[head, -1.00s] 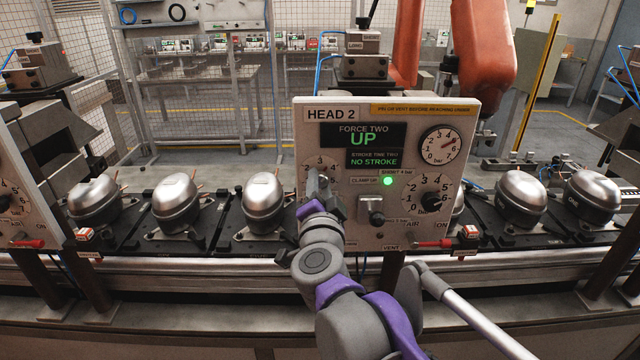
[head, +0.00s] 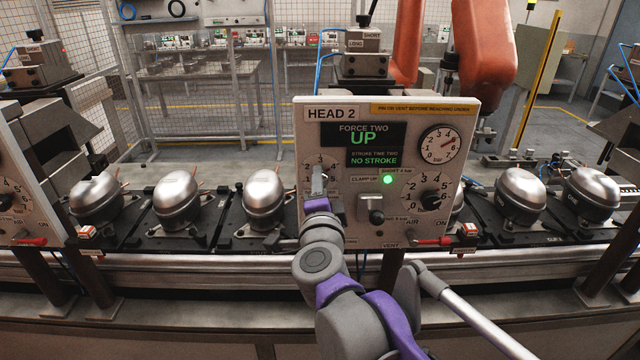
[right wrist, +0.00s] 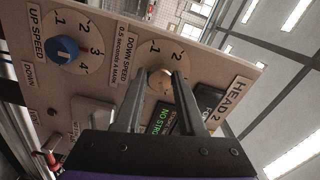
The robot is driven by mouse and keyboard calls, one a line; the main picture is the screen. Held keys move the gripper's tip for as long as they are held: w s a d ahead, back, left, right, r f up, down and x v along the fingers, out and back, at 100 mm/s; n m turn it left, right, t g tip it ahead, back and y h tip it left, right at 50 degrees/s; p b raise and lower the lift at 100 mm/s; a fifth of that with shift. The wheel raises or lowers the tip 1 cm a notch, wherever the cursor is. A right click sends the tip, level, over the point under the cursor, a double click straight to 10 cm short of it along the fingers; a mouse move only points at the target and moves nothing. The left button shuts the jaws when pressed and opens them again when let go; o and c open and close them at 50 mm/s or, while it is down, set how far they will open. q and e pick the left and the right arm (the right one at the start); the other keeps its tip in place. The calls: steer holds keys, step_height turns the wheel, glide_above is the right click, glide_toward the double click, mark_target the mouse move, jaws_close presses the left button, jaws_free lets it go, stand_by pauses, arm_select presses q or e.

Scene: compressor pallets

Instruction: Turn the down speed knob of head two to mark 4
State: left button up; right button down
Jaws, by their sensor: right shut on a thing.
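The HEAD 2 panel (head: 285,110) stands upright in front of me. My right gripper (head: 319,172) reaches its left side and covers most of the down speed dial (head: 322,160). In the right wrist view my right gripper (right wrist: 161,78) has its two fingers on either side of the brass-coloured down speed knob (right wrist: 159,86), shut on it. Marks 1 and 2 show beside the knob there; the fingers hide the other marks. I cannot tell which mark the knob points to. My left gripper is not in view.
The blue up speed knob (right wrist: 62,50) sits beside the down speed dial. The panel also carries a pressure gauge (head: 441,145), a black knob (head: 431,200), a lever switch (head: 376,214) and a lit green lamp (head: 388,180). Compressors (head: 264,199) stand on the line behind.

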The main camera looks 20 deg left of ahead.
steer(key=c, duration=0.5)
jaws_free()
steer(key=b+v, duration=0.1)
steer(key=v, duration=1)
steer(key=shift+w, duration=0.1)
steer(key=s+d+f+n+g+h, duration=0.1)
steer(key=s+d+f+n+g, duration=0.3)
steer(key=d+f, duration=0.6)
steer(key=s+d+f+n+g+h, duration=0.2)
steer(key=s+d+f+n+g, duration=0.2)
steer(key=s+d+f, duration=0.3)
steer(key=s+d+f+n+g+h+p, duration=0.1)
steer(key=s+d+f+n+g, duration=0.3)
steer(key=d+f, duration=0.8)
step_height(320, 180, down, 3)
steer(key=shift+s+d+f+h, duration=0.1)
steer(key=shift+s+d+h, duration=0.2)
steer(key=shift+s+h, duration=0.35)
